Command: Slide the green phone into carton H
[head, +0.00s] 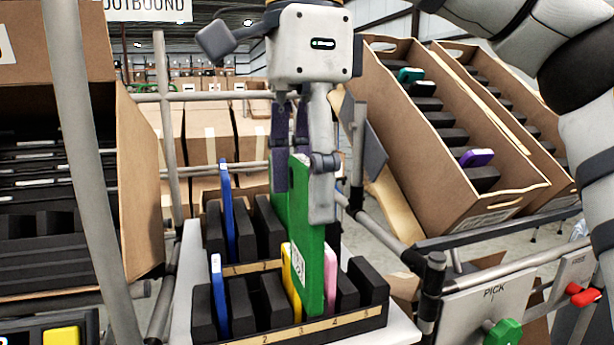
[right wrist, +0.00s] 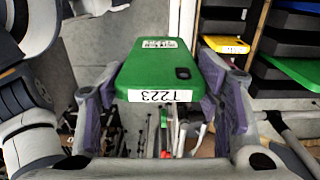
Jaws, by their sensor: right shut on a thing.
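My right gripper (head: 302,178) is shut on the green phone (head: 312,255), gripping its upper part over the rack. The phone stands upright with a white label low on its face. Its lower end overlaps the rack's front row near the strip; I cannot tell if it is clear of the slot. In the right wrist view the phone (right wrist: 158,72), labelled T223, sits between the purple finger pads (right wrist: 160,105). Tilted cartons stand at right (head: 440,135) and left (head: 140,190); I cannot read which is carton H. My left gripper is not in view.
The black divided rack (head: 345,322) holds blue phones (head: 220,290), a yellow one (head: 290,275) and a pink one (head: 330,270). The right carton holds teal and purple phones (head: 476,157) between black dividers. Metal rails (head: 385,225) and a PICK sign (head: 495,305) stand nearby.

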